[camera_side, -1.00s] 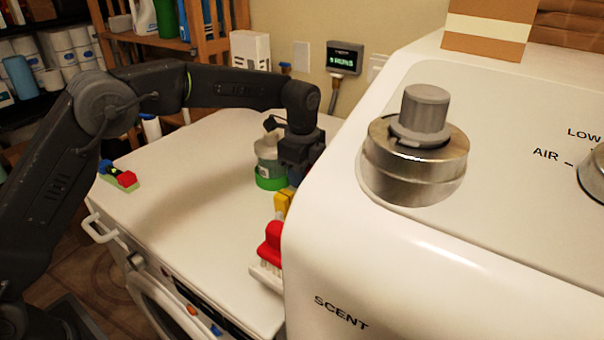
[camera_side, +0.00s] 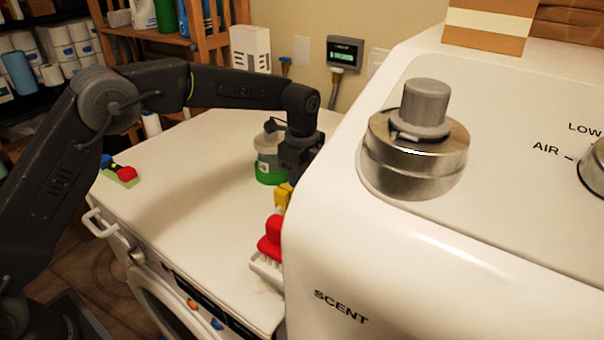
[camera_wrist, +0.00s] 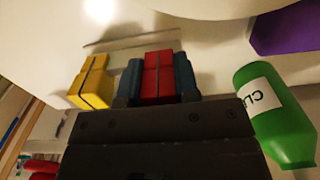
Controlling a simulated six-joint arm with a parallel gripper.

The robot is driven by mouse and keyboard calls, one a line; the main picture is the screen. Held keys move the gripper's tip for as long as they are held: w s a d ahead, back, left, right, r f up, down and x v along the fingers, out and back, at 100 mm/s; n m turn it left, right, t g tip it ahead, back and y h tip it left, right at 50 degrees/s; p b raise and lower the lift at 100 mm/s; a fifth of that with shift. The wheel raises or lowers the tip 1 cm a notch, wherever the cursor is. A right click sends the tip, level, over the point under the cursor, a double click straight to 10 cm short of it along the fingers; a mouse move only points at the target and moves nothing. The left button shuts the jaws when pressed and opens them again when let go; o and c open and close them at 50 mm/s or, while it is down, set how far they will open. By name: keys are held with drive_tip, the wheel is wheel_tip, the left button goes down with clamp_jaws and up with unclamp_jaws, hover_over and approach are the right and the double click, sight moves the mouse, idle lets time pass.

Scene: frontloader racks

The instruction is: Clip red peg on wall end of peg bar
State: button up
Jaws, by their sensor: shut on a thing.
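My gripper (camera_side: 300,160) is at the back of the white top, close against the white dryer. In the wrist view its blue fingertips (camera_wrist: 158,82) are shut on the two sides of a red peg (camera_wrist: 158,76). A pale bar (camera_wrist: 125,45) lies just beyond the peg; I cannot tell whether the peg touches it. A yellow peg (camera_wrist: 91,83) is to the left of my fingers in the wrist view. It also shows in the side view (camera_side: 283,195). The dryer's edge hides my fingertips and the held peg in the side view.
A green-based bottle (camera_side: 268,168) stands beside my gripper, and a green bottle (camera_wrist: 280,125) shows at the wrist view's right. A red object (camera_side: 270,238) sits on a white rack at the front. The dryer (camera_side: 340,220) blocks the right. The top's left middle is clear.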

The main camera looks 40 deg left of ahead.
drive_tip(key=shift+f, duration=0.2)
idle(0.3)
drive_tip(key=shift+r, duration=1.55)
drive_tip(key=shift+a, duration=0.1)
drive_tip(key=s+a+n, duration=0.2)
drive_tip(key=n, duration=0.1)
drive_tip(key=s+a+f+n, duration=0.1)
drive_tip(key=a+n, duration=0.2)
drive_tip(key=s+a+n, duration=0.2)
drive_tip(key=a+n, duration=0.1)
drive_tip(key=shift+s+a+f, duration=0.1)
drive_tip(key=shift+s+f, duration=0.2)
drive_tip(key=shift+f, duration=0.05)
drive_tip(key=s+a+n, duration=0.1)
drive_tip(key=s+n, duration=0.1)
drive_tip(key=s+a+f+n, duration=0.1)
drive_tip(key=s+a+n, duration=0.1)
drive_tip(key=n, duration=0.1)
drive_tip(key=s+a+f+n, duration=0.1)
drive_tip(key=s+a+n, duration=0.1)
drive_tip(key=s+n, duration=0.1)
drive_tip(key=shift+a, duration=0.1)
drive_tip(key=shift+s+a+f+n, duration=0.2)
drive_tip(key=shift+s+n, duration=0.3)
